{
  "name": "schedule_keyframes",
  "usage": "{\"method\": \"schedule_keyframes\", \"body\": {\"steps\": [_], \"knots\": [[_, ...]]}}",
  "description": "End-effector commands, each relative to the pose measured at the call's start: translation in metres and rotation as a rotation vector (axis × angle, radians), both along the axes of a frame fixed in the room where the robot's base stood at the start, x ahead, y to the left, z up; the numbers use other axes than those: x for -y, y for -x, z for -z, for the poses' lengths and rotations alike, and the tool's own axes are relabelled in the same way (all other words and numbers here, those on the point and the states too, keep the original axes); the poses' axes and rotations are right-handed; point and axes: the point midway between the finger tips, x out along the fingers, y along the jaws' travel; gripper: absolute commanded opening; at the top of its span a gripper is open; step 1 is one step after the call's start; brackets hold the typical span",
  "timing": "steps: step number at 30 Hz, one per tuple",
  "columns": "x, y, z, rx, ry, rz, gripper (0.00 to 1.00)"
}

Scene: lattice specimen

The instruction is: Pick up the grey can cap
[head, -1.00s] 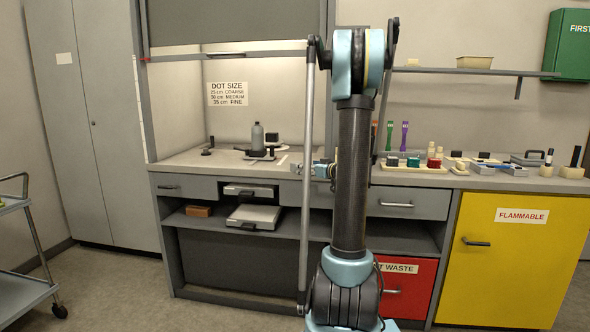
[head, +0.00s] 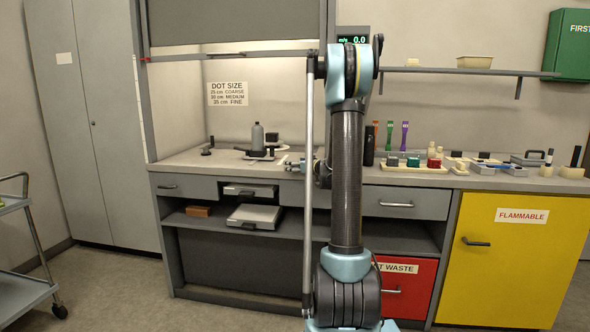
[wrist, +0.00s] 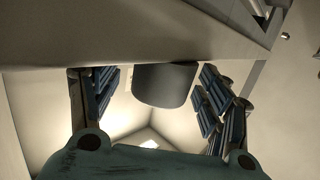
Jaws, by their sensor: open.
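In the wrist view, a dark grey, smooth, rounded piece that looks like the grey can cap (wrist: 165,85) sits between the two fingers of my gripper (wrist: 160,95). The fingers are spread, with a gap on each side of it, and I see no contact. The picture appears upside down, with a pale surface above the piece. In the head view, my gripper (head: 293,166) is small and low over the bench, left of my upright arm. I cannot make out the cap there.
A grey bottle (head: 257,137) and a black item (head: 272,139) stand left of my gripper on the bench (head: 185,161). A dark cylinder (head: 369,146) and a tray of coloured blocks (head: 412,168) stand to the right. A raised sash (head: 235,22) hangs above.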

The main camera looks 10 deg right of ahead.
Motion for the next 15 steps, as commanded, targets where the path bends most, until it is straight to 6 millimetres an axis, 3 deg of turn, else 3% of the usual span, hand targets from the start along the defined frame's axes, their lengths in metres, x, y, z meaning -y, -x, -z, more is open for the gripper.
{"method": "schedule_keyframes", "body": {"steps": [5,12,15], "knots": [[0.0001,0.0000,0.0000,0.000,0.000,0.000,0.71],[0.0002,0.0002,0.0000,0.000,0.000,0.000,0.37],[0.0003,0.0003,-0.0001,0.000,0.000,0.000,0.37]]}}
